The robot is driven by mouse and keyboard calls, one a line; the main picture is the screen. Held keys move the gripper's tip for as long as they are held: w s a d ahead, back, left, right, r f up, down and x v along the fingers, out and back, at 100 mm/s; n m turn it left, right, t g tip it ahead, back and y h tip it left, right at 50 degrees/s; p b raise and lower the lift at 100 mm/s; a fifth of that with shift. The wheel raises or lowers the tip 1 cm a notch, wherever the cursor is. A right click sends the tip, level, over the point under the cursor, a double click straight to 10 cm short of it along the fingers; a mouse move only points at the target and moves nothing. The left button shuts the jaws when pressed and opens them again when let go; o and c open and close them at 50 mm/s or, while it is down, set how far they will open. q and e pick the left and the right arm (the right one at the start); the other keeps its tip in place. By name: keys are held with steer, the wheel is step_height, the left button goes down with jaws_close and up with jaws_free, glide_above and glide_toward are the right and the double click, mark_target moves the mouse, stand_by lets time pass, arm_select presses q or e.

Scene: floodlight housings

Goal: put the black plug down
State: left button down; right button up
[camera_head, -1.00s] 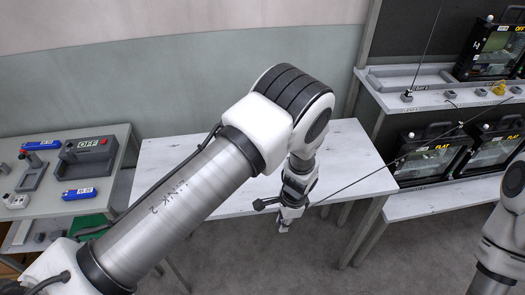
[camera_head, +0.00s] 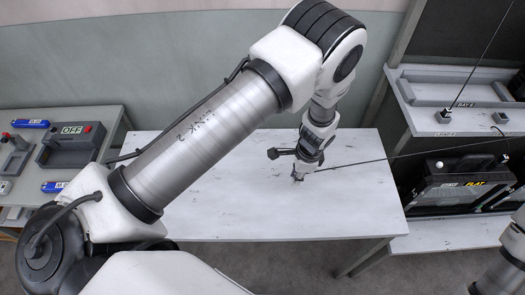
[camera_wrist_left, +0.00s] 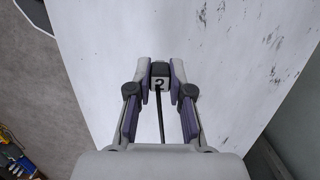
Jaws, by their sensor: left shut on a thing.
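My left gripper (camera_head: 298,177) is over the white table (camera_head: 230,200), pointing down near its middle right. In the left wrist view, its two fingers are shut on the black plug (camera_wrist_left: 160,69), which carries a pale label with a "2". A dark cable (camera_wrist_left: 161,115) runs from the plug back between the fingers. In the head view the plug is too small and too covered by the fingers to make out. I cannot tell whether it touches the tabletop. My right gripper is not in view; only part of that arm shows at the lower right.
The tabletop around the gripper is bare. A thin dark line (camera_head: 400,155) stretches from the gripper to the right. At right stand a rack with small grey blocks (camera_head: 443,117) and a black housing marked FLAT (camera_head: 455,187). At left, a bench holds a grey OFF box (camera_head: 72,147) and blue batteries (camera_head: 30,124).

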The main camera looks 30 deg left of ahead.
arm_select(q)
steer(key=s+a+b, duration=0.1)
steer(key=a, duration=0.1)
steer(key=s+a+f+b, duration=0.1)
steer(key=a, duration=0.1)
steer(key=s+a+b, duration=0.1)
steer(key=a+b, duration=0.1)
steer(key=shift+f, duration=0.15)
steer(key=a+b, duration=0.2)
steer(key=a, duration=0.1)
steer(key=w+a+b, duration=0.1)
steer(key=a+b, duration=0.1)
steer(key=shift+w+f, duration=0.1)
steer(key=shift+f, duration=0.25)
steer(key=f+b, duration=0.2)
steer(key=b, duration=0.1)
steer(key=shift+s+a+f, duration=0.2)
steer(key=shift+s+f, duration=0.2)
steer(key=shift+r, duration=0.2)
steer(key=shift+w+d+f, duration=0.1)
steer(key=shift+w, duration=0.15)
steer(key=c, duration=1.4)
jaws_free()
steer(key=shift+f, duration=0.1)
steer(key=o, duration=0.3)
steer(key=shift+o, duration=0.2)
steer(key=shift+s, duration=0.15)
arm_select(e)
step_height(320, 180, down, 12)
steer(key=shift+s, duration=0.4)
